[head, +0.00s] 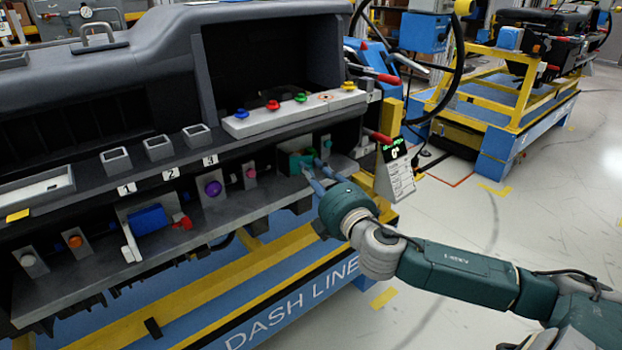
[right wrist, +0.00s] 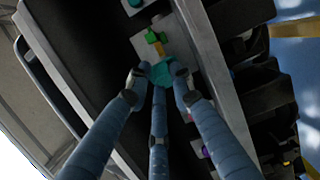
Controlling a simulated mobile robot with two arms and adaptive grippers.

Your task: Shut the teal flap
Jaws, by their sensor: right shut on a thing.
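The teal flap (head: 297,164) is a small piece at the right end of the lower panel shelf in the head view. It also shows in the right wrist view (right wrist: 161,75), between my fingertips, next to a green and yellow fitting (right wrist: 153,40). My right gripper (head: 314,168) reaches in from the right with its blue fingers at the flap. In the right wrist view its fingers (right wrist: 161,80) are closed on the flap's sides. The fingers hide part of the flap, and its exact angle is hard to tell. My left gripper is not in view.
A pink knob (head: 250,173), a purple knob (head: 213,188) and a blue block with a red lever (head: 150,219) sit left along the panel. Above is a white strip (head: 290,113) with coloured buttons. A display stand (head: 395,170) stands close right. Floor is open at right.

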